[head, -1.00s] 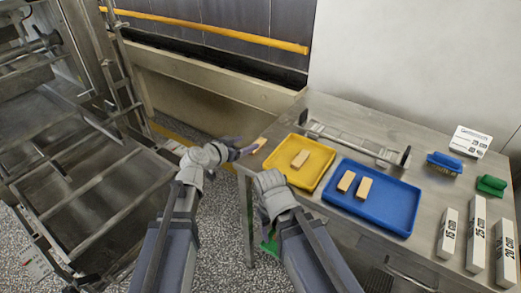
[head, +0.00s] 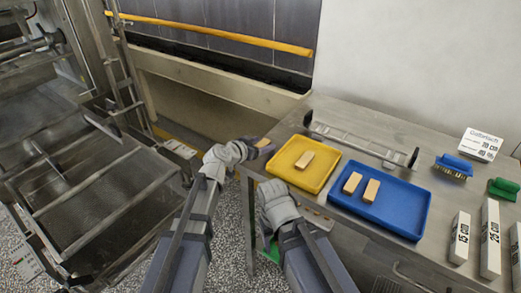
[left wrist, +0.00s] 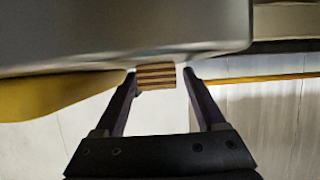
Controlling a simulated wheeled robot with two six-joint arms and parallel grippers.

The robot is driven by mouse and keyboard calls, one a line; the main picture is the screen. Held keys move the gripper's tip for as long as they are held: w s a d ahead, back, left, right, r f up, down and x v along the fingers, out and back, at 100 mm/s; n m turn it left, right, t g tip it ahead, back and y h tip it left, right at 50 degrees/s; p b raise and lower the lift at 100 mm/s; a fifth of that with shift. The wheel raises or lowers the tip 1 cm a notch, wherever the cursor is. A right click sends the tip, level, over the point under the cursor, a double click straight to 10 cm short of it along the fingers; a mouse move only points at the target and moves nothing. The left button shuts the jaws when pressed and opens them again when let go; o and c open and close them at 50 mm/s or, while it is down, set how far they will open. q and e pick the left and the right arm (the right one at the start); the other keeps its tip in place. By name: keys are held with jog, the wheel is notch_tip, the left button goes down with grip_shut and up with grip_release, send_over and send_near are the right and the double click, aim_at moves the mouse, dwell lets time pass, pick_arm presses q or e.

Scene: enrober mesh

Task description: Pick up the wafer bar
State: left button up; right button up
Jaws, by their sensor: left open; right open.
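A tan wafer bar (head: 265,142) lies at the left edge of the steel table, beside the yellow tray. My left gripper (head: 261,147) is open at this bar and partly covers it in the head view. In the left wrist view the bar's striped, layered end (left wrist: 156,76) shows between the two spread fingertips (left wrist: 160,73); I cannot tell whether they touch it. Another wafer bar (head: 305,160) lies in the yellow tray, and two more (head: 352,183) lie in the blue tray. My right gripper (head: 275,190) is low at the table's front edge, open, its fingers mostly hidden.
The yellow tray (head: 286,178) and blue tray (head: 400,222) stand on the steel table (head: 440,212). Behind them is a metal rack (head: 360,143). Brushes (head: 453,167), a sign (head: 482,144) and labelled length blocks (head: 490,240) are at right. A steel mesh machine (head: 95,190) stands at left.

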aim_at(261, 144)
pick_arm(q)
jog(key=shift+c, duration=0.4)
jog(key=c, duration=1)
notch_tip(261, 144, up, 10)
jog(key=p, duration=0.9)
jog(key=shift+f+p, duration=0.15)
jog(key=shift+p, duration=0.25)
